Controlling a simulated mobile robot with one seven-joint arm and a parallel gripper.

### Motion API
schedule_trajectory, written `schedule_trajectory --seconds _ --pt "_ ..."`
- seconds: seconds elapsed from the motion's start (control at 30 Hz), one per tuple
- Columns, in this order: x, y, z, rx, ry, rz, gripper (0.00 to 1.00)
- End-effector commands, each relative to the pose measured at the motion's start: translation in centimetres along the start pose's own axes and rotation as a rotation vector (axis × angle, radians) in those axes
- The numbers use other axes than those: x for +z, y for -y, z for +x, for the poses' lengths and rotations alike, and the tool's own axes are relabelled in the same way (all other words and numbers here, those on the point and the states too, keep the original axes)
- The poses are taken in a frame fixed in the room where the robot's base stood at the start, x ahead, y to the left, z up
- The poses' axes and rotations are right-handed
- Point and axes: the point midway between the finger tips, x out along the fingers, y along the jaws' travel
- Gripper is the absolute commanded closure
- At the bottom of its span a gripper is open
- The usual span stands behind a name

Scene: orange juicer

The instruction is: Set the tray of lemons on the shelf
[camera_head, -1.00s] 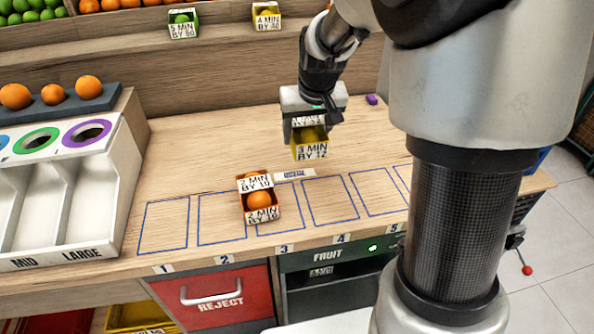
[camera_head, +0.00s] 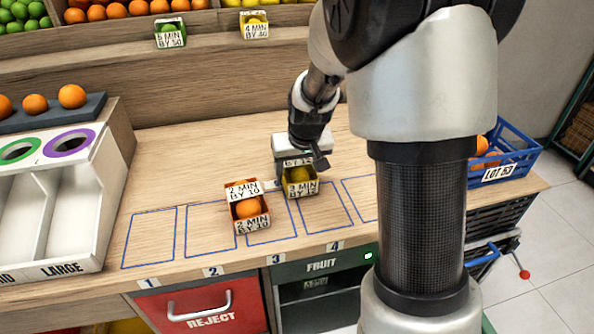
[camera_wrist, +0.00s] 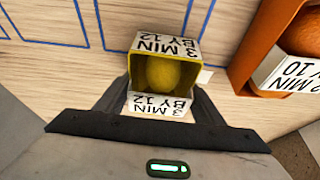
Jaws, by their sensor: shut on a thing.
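My gripper (camera_head: 302,163) is shut on a small yellow tray (camera_head: 301,187) with a lemon in it, labelled "3 MIN BY 12". In the wrist view the tray (camera_wrist: 142,92) sits between the fingers and the lemon (camera_wrist: 163,72) shows inside. The tray is over the wooden counter, close to the right of an orange tray; I cannot tell whether it touches the counter. At the back, on the raised wooden shelf (camera_head: 205,50), stand a green tray (camera_head: 171,38) and another yellow tray (camera_head: 255,29).
The orange tray (camera_head: 247,213), labelled "2 MIN BY 10", stands by the blue outlined spaces. The white sorting chute (camera_head: 60,210) is at the left. A blue crate (camera_head: 510,155) is at the right. The counter (camera_head: 190,150) behind the outlines has free room.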

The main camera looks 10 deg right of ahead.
Motion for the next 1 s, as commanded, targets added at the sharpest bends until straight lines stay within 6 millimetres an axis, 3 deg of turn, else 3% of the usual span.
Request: schedule_trajectory --seconds 0.17,0.2,0.3,0.67,0.77,1.0 --pt "0.1 0.0 0.4 0.000 -0.001 0.000 0.65" --pt "0.1 0.0 0.3 0.000 0.000 0.000 0.33" --pt "0.1 0.0 0.3 0.000 0.000 0.000 0.19" --pt "-0.1 0.0 -0.4 0.000 -0.001 0.000 0.19" --pt "-0.2 0.0 -1.7 -0.001 -0.004 -0.001 0.19" --pt "-0.2 0.1 -7.0 -0.001 -0.004 -0.001 0.19"
